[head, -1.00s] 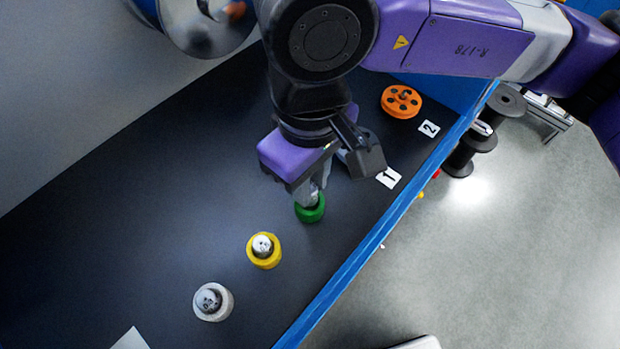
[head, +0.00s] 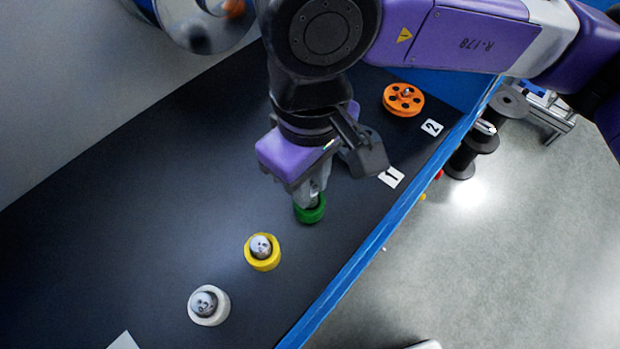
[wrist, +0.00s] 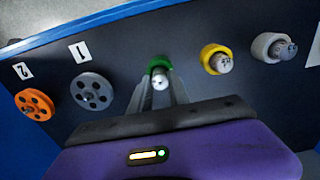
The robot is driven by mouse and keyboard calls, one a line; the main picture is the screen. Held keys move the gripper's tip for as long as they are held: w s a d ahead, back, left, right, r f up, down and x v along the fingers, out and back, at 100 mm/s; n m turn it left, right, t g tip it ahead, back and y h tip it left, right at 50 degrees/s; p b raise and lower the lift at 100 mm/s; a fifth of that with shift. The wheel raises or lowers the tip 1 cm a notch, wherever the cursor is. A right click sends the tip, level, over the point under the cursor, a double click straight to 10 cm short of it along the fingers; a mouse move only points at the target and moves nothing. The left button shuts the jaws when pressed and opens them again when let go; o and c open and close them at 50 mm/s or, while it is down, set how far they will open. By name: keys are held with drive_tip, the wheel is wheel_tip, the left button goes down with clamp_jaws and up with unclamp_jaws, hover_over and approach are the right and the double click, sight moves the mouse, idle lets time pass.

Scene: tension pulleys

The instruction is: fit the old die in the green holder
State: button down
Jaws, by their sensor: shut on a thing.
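The green holder (head: 309,213) stands on the dark bench top, right below my gripper (head: 312,190). In the wrist view my gripper (wrist: 161,92) is shut on a pale grey die (wrist: 160,80). The die is at the opening of the green holder (wrist: 158,62). I cannot tell how deep it sits in it. In the head view my fingers hide most of the die.
A yellow holder (head: 262,262) and a white holder (head: 220,314) each carry a grey die. An orange pulley (head: 403,99) lies near label 2. A grey pulley (wrist: 92,91) lies near label 1. A blue edge (head: 345,272) borders the bench.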

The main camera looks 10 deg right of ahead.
drive_tip(key=shift+f+b, duration=0.7)
drive_tip(key=shift+b, duration=0.1)
drive_tip(key=c, duration=1.2)
unclamp_jaws()
drive_tip(key=shift+o, duration=0.2)
drive_tip(key=shift+r, duration=3.9)
